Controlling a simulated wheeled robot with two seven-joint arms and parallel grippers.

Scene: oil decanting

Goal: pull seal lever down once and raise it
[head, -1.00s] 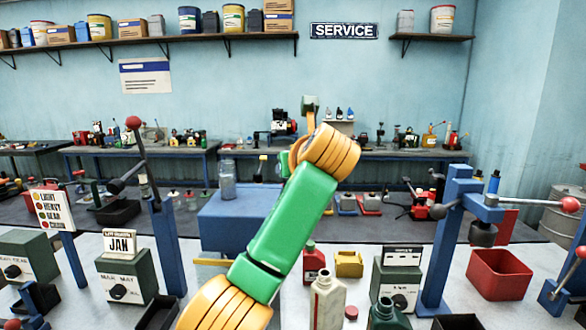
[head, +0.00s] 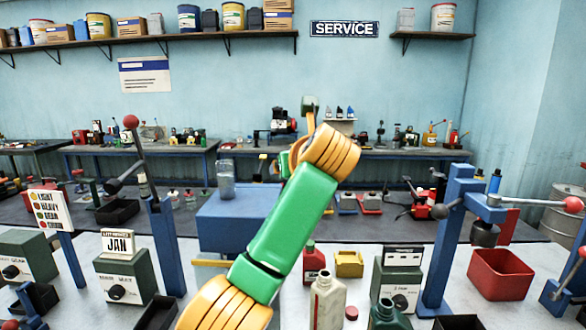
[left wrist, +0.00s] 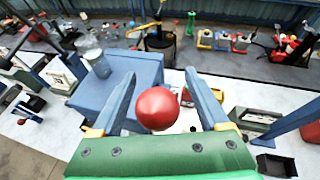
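A red ball knob (left wrist: 158,108) shows large in the left wrist view, between the two fingers of my left gripper (left wrist: 160,74). The fingers are spread, with a small gap on each side of the knob. The rod and pivot under this knob are hidden. In the head view my green and orange left arm rises across the middle and hides the fingers and this knob. Another lever with a red knob (head: 131,122) stands upright at the left on a blue post. A further red-knobbed lever (head: 572,204) sticks out at the right. My right gripper is not in view.
A blue box (head: 235,222) with a glass jar (head: 226,180) stands behind my arm. Green units, a beige bottle (head: 327,302), a yellow bin (head: 348,263) and a red bin (head: 500,275) are on the white bench. A blue press frame (head: 440,235) stands at the right.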

